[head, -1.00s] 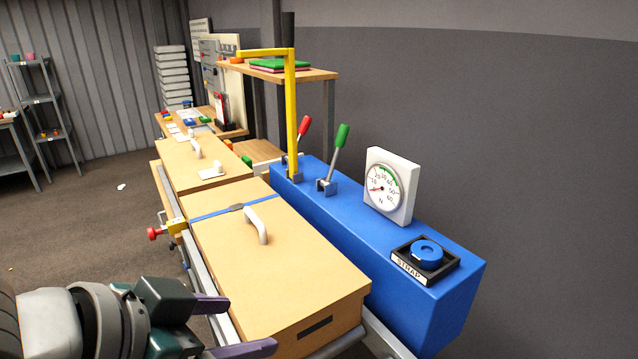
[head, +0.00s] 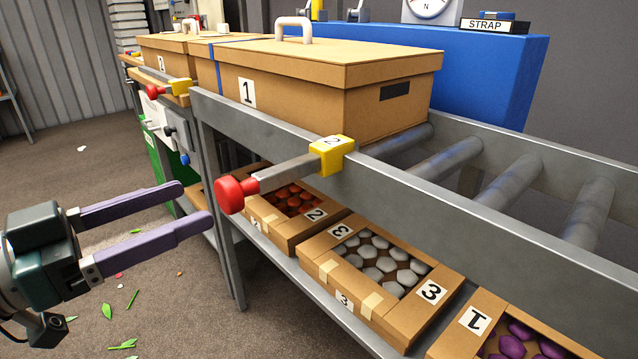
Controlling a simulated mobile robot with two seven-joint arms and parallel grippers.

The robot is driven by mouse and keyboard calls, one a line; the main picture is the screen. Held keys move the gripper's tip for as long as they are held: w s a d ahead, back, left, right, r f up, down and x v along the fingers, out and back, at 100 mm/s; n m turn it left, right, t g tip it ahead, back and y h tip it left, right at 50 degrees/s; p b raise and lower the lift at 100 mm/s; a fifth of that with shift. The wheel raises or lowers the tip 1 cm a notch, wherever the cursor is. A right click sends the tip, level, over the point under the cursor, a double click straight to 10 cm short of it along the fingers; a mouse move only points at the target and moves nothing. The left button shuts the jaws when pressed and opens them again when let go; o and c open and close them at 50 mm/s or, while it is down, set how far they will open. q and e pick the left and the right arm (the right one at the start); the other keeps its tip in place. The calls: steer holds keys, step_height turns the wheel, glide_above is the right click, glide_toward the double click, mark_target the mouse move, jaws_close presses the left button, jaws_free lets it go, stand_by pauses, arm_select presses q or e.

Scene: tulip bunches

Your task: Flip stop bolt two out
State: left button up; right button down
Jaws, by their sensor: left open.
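Stop bolt two is a grey bar with a red knob (head: 236,193) and a yellow bracket (head: 332,154) marked 2, on the near rail of the roller conveyor. Its bar points outward from the rail toward the left, with the knob clear of the frame. My left gripper (head: 192,206) is open and empty at the left, its purple fingers pointing right, a short way left of the red knob and apart from it. Another stop bolt with a red knob (head: 154,91) and a yellow bracket (head: 180,87) sits farther back. My right gripper is out of view.
A lidded carton (head: 330,80) marked 1 stands on the conveyor behind bolt two. Bare rollers (head: 510,185) lie to its right. Open boxes, including one of grey items (head: 436,292), sit on the shelf below the rail (head: 440,200). The blue bench (head: 490,65) stands behind.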

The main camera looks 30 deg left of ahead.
mark_target(241, 188)
arm_select(q)
steer(key=shift+s+f+h, duration=0.1)
steer(key=shift+f+h, duration=0.2)
steer(key=b+x, duration=0.2)
steer(key=x, duration=0.7)
steer(key=shift+w+d, duration=0.1)
steer(key=shift+w, duration=0.3)
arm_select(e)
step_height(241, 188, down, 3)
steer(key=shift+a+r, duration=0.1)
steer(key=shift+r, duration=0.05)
arm_select(q)
jaws_close()
